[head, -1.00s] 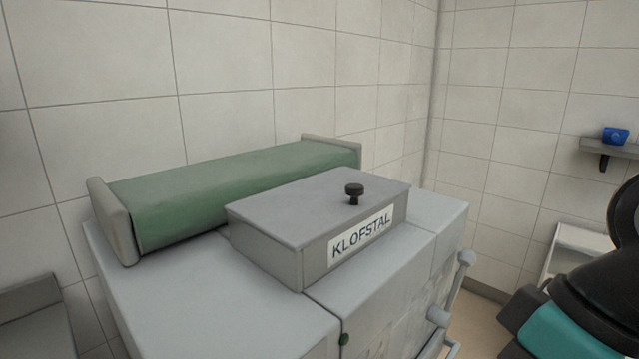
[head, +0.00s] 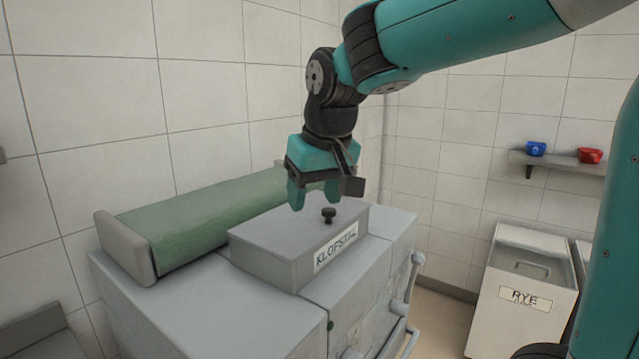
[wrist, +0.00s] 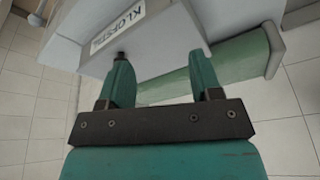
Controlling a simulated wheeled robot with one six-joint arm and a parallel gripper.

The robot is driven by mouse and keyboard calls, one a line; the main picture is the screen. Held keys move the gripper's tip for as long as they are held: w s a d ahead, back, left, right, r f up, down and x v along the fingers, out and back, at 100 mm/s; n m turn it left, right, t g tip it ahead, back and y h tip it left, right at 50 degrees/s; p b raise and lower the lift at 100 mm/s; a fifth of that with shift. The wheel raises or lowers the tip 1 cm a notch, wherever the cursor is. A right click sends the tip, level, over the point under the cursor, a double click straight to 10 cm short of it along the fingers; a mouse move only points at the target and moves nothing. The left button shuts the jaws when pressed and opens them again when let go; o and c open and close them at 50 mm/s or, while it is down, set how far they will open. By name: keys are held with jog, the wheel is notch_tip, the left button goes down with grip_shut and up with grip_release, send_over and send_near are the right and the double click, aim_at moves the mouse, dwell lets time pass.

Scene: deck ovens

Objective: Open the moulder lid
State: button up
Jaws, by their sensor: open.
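The moulder lid (head: 285,236) is a grey box-shaped cover labelled KLOFSTAL on top of the grey machine. It lies flat and closed. A black knob (head: 329,215) stands on its top near the front edge. My gripper (head: 312,198) points down above the lid, open and empty, a little behind the knob. In the wrist view the teal fingers (wrist: 163,72) are spread over the lid (wrist: 150,50), and the knob (wrist: 121,55) shows at the tip of the left finger. I cannot tell whether that finger touches it.
A green roller belt (head: 195,222) with grey end plates lies behind the lid. Handles (head: 417,259) stick out from the machine's right side. A RYE bin (head: 520,295) stands at the right, below a shelf (head: 570,162) with a blue and a red object.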

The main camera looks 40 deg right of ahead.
aim_at(329, 210)
jog(key=w+d+r+m+h+p, duration=0.2)
jog(key=w+d+r+m, duration=0.2)
jog(key=d+r, duration=0.35)
jog(key=shift+t, duration=0.3)
jog(key=p+x, duration=0.2)
jog(key=x, duration=1.5)
jog(key=shift+s+a, duration=0.1)
jog(key=shift+s, duration=0.05)
